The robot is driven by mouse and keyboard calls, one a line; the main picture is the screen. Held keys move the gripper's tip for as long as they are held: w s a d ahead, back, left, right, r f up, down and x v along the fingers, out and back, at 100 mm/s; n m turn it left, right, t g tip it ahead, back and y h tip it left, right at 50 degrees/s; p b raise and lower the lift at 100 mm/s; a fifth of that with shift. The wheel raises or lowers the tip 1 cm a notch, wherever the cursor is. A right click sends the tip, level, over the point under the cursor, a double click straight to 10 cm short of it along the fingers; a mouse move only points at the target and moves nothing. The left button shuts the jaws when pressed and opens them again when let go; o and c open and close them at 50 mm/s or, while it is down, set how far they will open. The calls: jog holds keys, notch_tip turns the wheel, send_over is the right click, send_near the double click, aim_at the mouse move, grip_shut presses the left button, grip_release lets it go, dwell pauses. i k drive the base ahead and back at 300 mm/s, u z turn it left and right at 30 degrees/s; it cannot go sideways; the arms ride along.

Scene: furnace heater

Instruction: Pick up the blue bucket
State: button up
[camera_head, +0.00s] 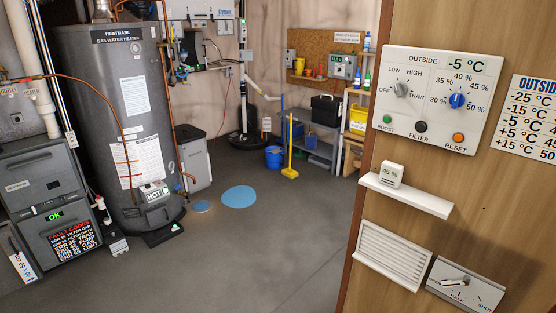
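The blue bucket (273,157) stands upright on the grey floor at the back of the room, in front of the shelving. It is small in the head view, and I cannot make out its contents or handle clearly. My gripper is not in view.
A yellow mop or broom (290,158) stands just right of the bucket. Grey shelves (322,150) are behind it. A flat blue disc (239,196) lies on the floor. A grey water heater (115,110) stands left. A wooden panel (440,210) fills the right.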

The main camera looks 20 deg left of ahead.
aim_at(273, 156)
jog(key=u, duration=1.1)
jog(key=i, duration=8.75)
jog(key=u, duration=0.35)
